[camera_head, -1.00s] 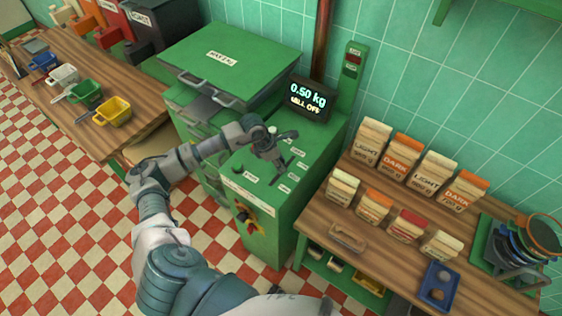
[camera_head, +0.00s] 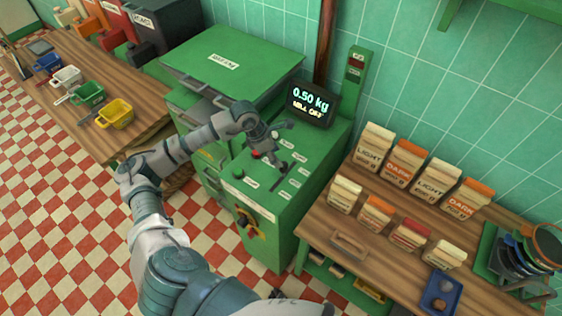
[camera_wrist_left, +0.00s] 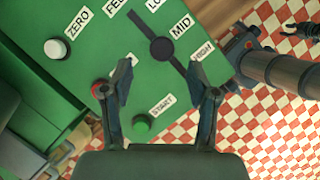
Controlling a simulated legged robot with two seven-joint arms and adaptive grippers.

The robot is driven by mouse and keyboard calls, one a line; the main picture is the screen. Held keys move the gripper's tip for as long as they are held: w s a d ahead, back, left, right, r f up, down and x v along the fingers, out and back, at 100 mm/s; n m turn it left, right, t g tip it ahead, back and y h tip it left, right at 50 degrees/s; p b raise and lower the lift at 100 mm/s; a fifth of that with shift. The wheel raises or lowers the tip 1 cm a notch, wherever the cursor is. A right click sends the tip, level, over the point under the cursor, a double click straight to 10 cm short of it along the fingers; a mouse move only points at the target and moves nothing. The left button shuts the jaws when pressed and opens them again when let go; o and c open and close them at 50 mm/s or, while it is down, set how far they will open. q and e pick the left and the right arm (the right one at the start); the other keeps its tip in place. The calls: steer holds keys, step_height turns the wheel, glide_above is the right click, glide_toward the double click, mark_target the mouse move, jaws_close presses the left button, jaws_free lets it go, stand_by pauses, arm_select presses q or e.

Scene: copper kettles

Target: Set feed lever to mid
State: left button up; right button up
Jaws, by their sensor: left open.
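The feed lever (camera_wrist_left: 161,49) is a round black knob on a dark slot in the green panel (camera_wrist_left: 85,65). In the left wrist view the knob stands level with the MID label (camera_wrist_left: 181,25), between LOW and HIGH. My left gripper (camera_wrist_left: 160,74) is open and empty, its two fingers spread on either side, with the knob beyond their tips. I cannot tell whether either finger touches it. In the head view the left gripper (camera_head: 272,150) hangs over the panel of the green mill (camera_head: 270,230) and partly hides its controls. My right gripper is not in view.
A white ZERO button (camera_wrist_left: 56,48), a green START button (camera_wrist_left: 141,124) and a partly hidden red button (camera_wrist_left: 98,88) lie near the fingers. The display (camera_head: 315,103) reads 0.50 kg and mill off. A wooden table with bags (camera_head: 344,193) stands at the right.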

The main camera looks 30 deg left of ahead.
arm_select(q)
steer(key=v, duration=0.5)
steer(key=shift+r, duration=0.15)
steer(key=shift+s, duration=0.1)
